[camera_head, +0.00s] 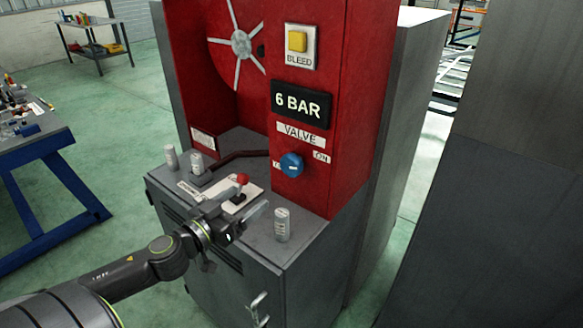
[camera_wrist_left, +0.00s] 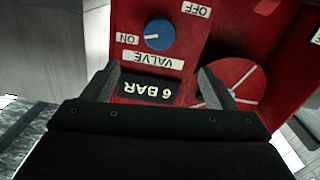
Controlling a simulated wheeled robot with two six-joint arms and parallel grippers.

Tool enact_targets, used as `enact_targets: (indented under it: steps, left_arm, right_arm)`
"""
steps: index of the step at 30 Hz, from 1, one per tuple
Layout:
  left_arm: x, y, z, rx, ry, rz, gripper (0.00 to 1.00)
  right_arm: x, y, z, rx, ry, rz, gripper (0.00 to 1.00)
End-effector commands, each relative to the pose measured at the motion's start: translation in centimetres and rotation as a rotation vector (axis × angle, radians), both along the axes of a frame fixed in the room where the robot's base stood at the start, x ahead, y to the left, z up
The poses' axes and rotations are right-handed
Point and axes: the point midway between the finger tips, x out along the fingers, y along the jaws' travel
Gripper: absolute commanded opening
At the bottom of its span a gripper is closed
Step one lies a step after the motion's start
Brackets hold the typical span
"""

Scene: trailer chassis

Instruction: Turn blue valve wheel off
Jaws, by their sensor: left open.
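The blue valve wheel (camera_head: 291,165) is on the red panel, below the VALVE label and between two side labels. In the wrist view the blue wheel (camera_wrist_left: 159,34) has a white mark pointing toward the ON label (camera_wrist_left: 127,39); the OFF label (camera_wrist_left: 195,9) is on its other side. My left gripper (camera_head: 240,204) is open and empty, in front of and below the wheel, apart from it. In the wrist view its two fingers (camera_wrist_left: 158,70) are spread, with the wheel beyond them. My right gripper is not in view.
A red-knobbed lever (camera_head: 242,179) stands on the grey cabinet top close to my left gripper. A small can (camera_head: 282,224) stands right of the gripper, other cans at the left. A 6 BAR display (camera_head: 300,105) and yellow BLEED button (camera_head: 297,41) are above the wheel.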

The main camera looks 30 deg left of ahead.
Motion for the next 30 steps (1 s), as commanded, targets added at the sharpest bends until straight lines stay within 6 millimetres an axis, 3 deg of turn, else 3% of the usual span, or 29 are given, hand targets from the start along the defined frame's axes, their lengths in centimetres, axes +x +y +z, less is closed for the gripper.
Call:
enact_targets:
  steps: [17, 30]
  left_arm:
    - [5.2, -0.5, 0.0, -0.004, -0.003, -0.002, 0.79]
    - [11.0, -0.9, 0.0, -0.006, -0.004, -0.001, 0.79]
  right_arm:
    - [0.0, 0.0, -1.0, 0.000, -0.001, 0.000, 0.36]
    - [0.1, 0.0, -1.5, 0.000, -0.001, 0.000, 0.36]
